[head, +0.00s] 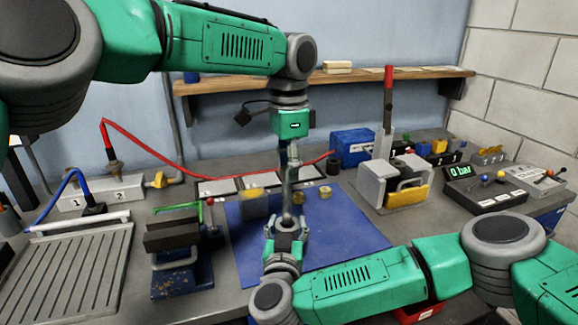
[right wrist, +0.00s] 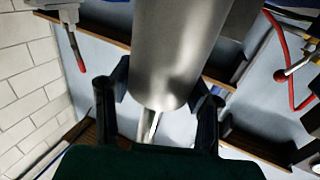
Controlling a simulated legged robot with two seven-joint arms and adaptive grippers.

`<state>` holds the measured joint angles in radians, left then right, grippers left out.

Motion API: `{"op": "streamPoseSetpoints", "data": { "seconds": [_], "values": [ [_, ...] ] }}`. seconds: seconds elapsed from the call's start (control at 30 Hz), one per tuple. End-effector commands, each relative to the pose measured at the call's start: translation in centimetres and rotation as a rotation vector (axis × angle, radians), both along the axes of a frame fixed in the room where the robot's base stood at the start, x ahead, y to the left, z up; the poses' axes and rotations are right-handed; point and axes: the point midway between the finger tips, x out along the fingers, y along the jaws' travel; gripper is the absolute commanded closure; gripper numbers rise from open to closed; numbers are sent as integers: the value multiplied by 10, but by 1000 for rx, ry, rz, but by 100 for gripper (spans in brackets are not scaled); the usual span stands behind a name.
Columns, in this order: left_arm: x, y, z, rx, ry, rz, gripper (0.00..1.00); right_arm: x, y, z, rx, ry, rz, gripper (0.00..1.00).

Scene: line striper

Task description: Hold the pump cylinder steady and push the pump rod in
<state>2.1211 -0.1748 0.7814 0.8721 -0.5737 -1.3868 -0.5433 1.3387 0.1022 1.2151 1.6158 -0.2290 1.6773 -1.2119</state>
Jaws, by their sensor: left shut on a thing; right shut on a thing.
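The pump rod (head: 288,192) is a thin grey bar standing nearly upright out of the cylinder. A short length of it shows at the cylinder's end in the right wrist view (right wrist: 150,125). My left gripper (head: 292,154) points down above the cylinder and is shut on the rod's upper part.
A blue mat (head: 345,225) lies beneath, with small brass parts at its back. A vise (head: 178,245) stands left of it. A grey press-like fixture (head: 392,180) stands right, with a control box reading 0 bar (head: 485,185) beyond. A red hose (head: 150,150) runs behind the mat.

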Motion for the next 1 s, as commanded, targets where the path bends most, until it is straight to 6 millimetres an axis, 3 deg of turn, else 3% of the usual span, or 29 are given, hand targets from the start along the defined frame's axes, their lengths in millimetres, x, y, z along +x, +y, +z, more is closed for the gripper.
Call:
{"op": "streamPoseSetpoints", "data": {
  "seconds": [1.0],
  "values": [
    [0, 0, -7, -1, -1, 0, 100, 0, 0, 0, 0, -1, 0, 100]
  ]
}}
